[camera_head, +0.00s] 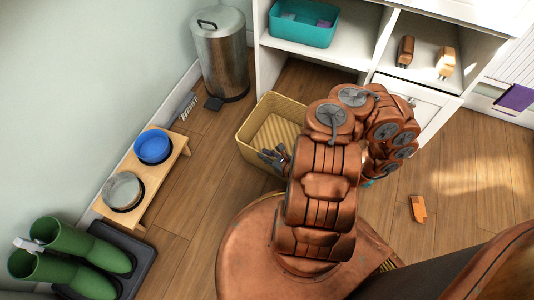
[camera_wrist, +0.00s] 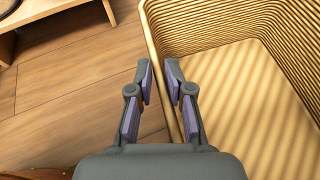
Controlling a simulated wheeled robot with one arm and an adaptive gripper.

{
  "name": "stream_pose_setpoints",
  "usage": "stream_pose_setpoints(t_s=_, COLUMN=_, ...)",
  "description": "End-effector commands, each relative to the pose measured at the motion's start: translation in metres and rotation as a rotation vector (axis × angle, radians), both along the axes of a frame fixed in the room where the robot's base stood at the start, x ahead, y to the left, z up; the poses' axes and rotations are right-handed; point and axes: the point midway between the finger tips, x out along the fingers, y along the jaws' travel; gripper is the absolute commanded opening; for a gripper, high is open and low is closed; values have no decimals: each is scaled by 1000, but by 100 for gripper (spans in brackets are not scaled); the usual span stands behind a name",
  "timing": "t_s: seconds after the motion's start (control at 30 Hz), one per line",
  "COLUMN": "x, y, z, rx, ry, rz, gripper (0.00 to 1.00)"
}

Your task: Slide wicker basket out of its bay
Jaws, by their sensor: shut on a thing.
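The wicker basket (camera_head: 246,143) is pale yellow, open-topped and empty where I can see into it. It stands upright on the wood floor in front of the open lower bay (camera_head: 305,77) of the white cabinet. Its back edge is close to the bay opening; I cannot tell whether any of it is still inside. My arm hides its right side in the head view. My gripper (camera_head: 272,157) is at its near left wall. In the wrist view, my gripper (camera_wrist: 158,76) is shut on the rim of the basket (camera_wrist: 235,75), one finger on each side.
A steel bin (camera_head: 220,55) stands left of the bay. A wooden bowl stand (camera_head: 150,178) with two bowls and green boots (camera_head: 65,255) on a tray line the left wall. A teal tub (camera_head: 303,25) sits above the bay. An orange object (camera_head: 418,208) lies on the right floor.

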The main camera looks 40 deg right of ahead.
Motion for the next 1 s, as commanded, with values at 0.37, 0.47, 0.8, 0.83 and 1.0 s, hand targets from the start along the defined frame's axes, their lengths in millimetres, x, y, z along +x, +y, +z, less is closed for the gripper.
stream_pose_setpoints(t_s=0.37, x=-1, y=13, z=-1, rx=2, ry=3, rz=-4, gripper=0)
stream_pose_setpoints(t_s=0.47, x=-1, y=13, z=-1, rx=1, ry=3, rz=-4, gripper=0)
stream_pose_setpoints(t_s=0.8, x=0, y=12, z=-1, rx=2, ry=2, rz=-5, gripper=48)
stream_pose_setpoints(t_s=0.83, x=0, y=12, z=-1, rx=1, ry=2, rz=-6, gripper=49)
stream_pose_setpoints(t_s=1.0, x=0, y=12, z=0, rx=2, ry=1, rz=-6, gripper=49)
